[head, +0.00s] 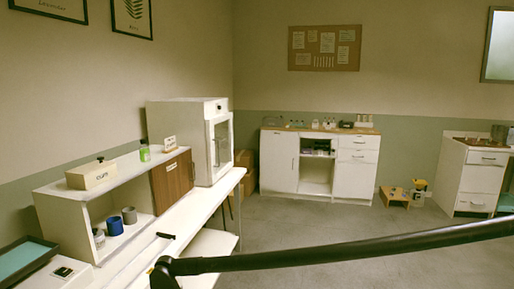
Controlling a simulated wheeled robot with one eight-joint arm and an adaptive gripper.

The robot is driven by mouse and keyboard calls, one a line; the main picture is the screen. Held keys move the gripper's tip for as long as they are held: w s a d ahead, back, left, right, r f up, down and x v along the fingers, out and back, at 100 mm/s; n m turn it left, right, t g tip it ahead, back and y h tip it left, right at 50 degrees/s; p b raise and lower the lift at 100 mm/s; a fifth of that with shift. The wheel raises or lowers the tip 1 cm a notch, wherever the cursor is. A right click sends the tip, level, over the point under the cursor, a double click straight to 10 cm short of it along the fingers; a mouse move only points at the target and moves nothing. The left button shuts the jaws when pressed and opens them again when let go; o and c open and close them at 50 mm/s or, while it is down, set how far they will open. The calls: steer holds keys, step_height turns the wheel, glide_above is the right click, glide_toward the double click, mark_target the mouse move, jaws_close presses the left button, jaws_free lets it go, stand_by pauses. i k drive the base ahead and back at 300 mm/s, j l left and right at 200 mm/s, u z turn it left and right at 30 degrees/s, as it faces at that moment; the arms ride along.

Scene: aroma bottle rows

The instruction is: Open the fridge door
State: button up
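A white box-shaped cabinet with a glass-paned door, which looks like the fridge (180,135), stands at the far end of the left-hand bench in the head view. Its door (222,146) faces right and looks shut. Its handle is too small to make out clearly. My black arm crosses the bottom of the view from the right edge to a joint at the lower left, well short of the fridge. My gripper is not visible, so its opening and anything in it are hidden.
A white shelf unit (62,213) with blue and grey cups and a brown door (172,182) stands along the bench before the fridge. White cabinets (279,162) line the back wall. The middle floor is clear.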

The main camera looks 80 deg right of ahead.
mark_target(214, 177)
steer(key=z, duration=2.1)
steer(key=i+z, duration=0.15)
steer(key=i+u, duration=0.1)
steer(key=i, duration=0.6)
steer(key=i+l+u, duration=0.15)
steer(key=i, duration=0.55)
steer(key=i+u, duration=0.1)
steer(key=i, duration=0.6)
